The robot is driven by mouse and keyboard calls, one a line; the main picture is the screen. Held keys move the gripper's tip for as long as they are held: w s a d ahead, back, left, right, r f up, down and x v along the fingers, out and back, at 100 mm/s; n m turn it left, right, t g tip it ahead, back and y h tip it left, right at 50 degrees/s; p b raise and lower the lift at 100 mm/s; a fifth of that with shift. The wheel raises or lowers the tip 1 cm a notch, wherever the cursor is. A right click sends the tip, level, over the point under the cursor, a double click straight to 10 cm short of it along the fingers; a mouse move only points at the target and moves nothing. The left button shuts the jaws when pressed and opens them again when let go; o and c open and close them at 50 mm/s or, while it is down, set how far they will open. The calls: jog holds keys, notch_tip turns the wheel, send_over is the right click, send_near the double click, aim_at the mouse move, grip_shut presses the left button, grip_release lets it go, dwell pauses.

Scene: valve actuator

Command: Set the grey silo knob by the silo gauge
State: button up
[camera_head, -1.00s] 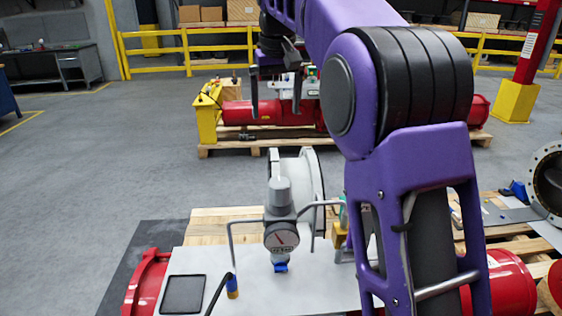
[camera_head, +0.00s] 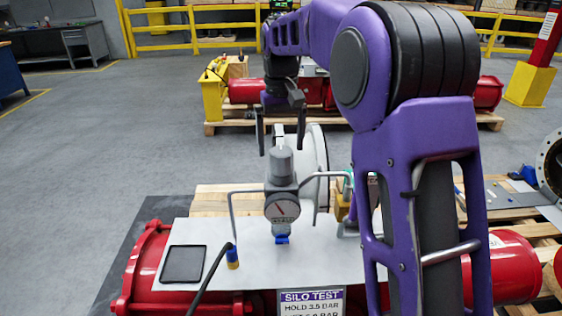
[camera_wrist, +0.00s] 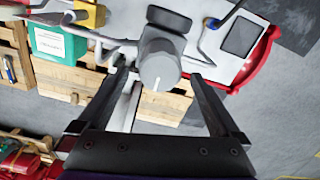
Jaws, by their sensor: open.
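The grey silo knob (camera_head: 279,164) stands on top of the regulator above the round silo gauge (camera_head: 282,208), whose white dial has a dark needle pointing up and left. A sign (camera_head: 310,300) below reads SILO TEST, HOLD 3.5 BAR; its lower line is cut off. My gripper (camera_head: 281,147) is open, with its fingers pointing down around or just behind the knob's top. In the wrist view the knob (camera_wrist: 159,72) shows from above with a white mark, between and ahead of the two open fingers (camera_wrist: 162,85). I cannot tell whether either finger touches it.
Grey pipes (camera_head: 233,212) run beside the regulator, and a white round flange (camera_head: 314,160) stands close behind it. The white plate (camera_head: 330,255) lies over a red cylinder (camera_head: 140,275), with a black tray (camera_head: 184,264) at left. Open floor lies further left.

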aim_at(281, 150)
jog(key=shift+f, duration=2.05)
